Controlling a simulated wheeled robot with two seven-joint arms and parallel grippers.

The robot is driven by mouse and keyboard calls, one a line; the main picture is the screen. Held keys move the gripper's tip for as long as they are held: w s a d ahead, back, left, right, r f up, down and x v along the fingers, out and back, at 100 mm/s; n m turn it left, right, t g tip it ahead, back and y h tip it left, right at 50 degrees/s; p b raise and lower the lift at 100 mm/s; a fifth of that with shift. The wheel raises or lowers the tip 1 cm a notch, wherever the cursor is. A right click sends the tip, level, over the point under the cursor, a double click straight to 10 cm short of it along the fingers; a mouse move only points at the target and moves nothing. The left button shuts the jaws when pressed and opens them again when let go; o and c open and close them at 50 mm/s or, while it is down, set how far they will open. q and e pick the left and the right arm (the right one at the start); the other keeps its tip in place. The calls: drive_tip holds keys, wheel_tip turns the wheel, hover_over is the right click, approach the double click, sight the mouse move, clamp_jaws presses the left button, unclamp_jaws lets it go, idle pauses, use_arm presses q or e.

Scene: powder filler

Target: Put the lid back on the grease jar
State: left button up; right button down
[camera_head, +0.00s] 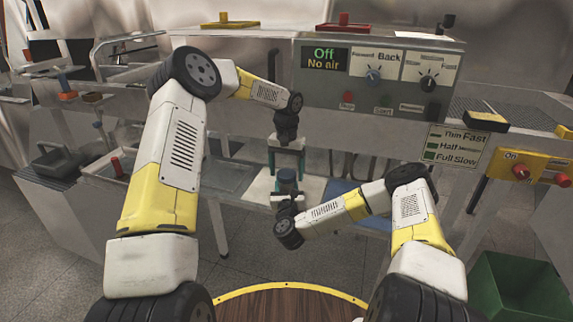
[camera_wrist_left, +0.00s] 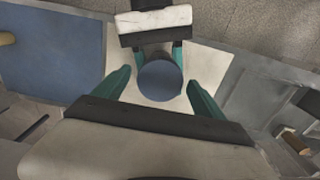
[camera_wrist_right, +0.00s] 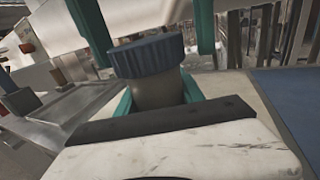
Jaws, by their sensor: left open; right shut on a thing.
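The grease jar (camera_wrist_right: 155,92) is a grey-brown round body, gripped near its middle by my right gripper (camera_wrist_right: 158,98). The blue ridged lid (camera_wrist_right: 147,56) sits on top of the jar; I cannot tell whether it is screwed tight. In the left wrist view the lid (camera_wrist_left: 160,81) is a round blue disc that hides the jar below. My left gripper (camera_wrist_left: 162,88) is open, its green fingers on either side of the lid with gaps. In the head view the left gripper (camera_head: 286,163) points down above the lid (camera_head: 287,175).
A white mat (camera_head: 260,188) lies under the jar on the bench, with a blue mat (camera_head: 345,190) to its right. The control panel (camera_head: 380,80) stands behind.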

use_arm(q)
drive_tip(key=shift+f, duration=0.1)
drive_tip(key=c, duration=1.5)
drive_tip(key=o, duration=1.7)
drive_tip(key=shift+c, duration=0.2)
wheel_tip(320, 180, up, 12)
use_arm(e)
drive_tip(key=c, duration=0.6)
unclamp_jaws()
drive_tip(key=shift+c, duration=0.2)
